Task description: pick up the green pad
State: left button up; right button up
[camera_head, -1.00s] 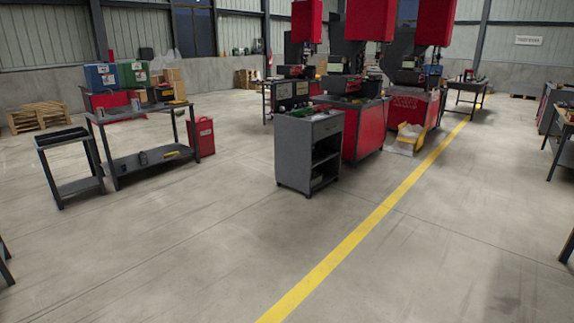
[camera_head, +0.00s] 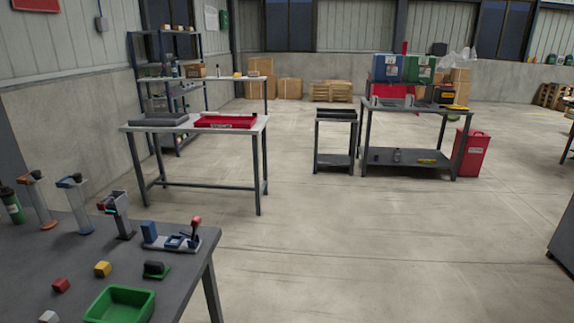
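On the dark table at the lower left, a small flat green piece (camera_head: 164,276) lies with a dark block (camera_head: 153,267) on top of it. It is the only flat green thing I can make out, and I cannot tell for sure that it is the green pad. A green open bin (camera_head: 119,291) stands in front of it, cut off by the bottom edge. Neither of my grippers is in view.
The dark table (camera_head: 190,285) also holds red (camera_head: 61,285), yellow (camera_head: 103,269) and white (camera_head: 48,317) blocks, several upright tools and a clamp-like fixture (camera_head: 172,241). A table with a red tray (camera_head: 226,121) stands behind. Open floor (camera_head: 400,240) lies to the right.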

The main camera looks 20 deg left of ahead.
aim_at(154, 270)
jog(key=i+u, duration=0.15)
jog(key=u, duration=0.3)
jog(key=i+j+u, duration=0.1)
jog(key=u, duration=0.35)
jog(key=i+l+u, duration=0.1)
jog(key=u, duration=0.3)
jog(key=i+l+u, duration=0.1)
jog(key=i+u, duration=0.15)
jog(key=u, duration=0.2)
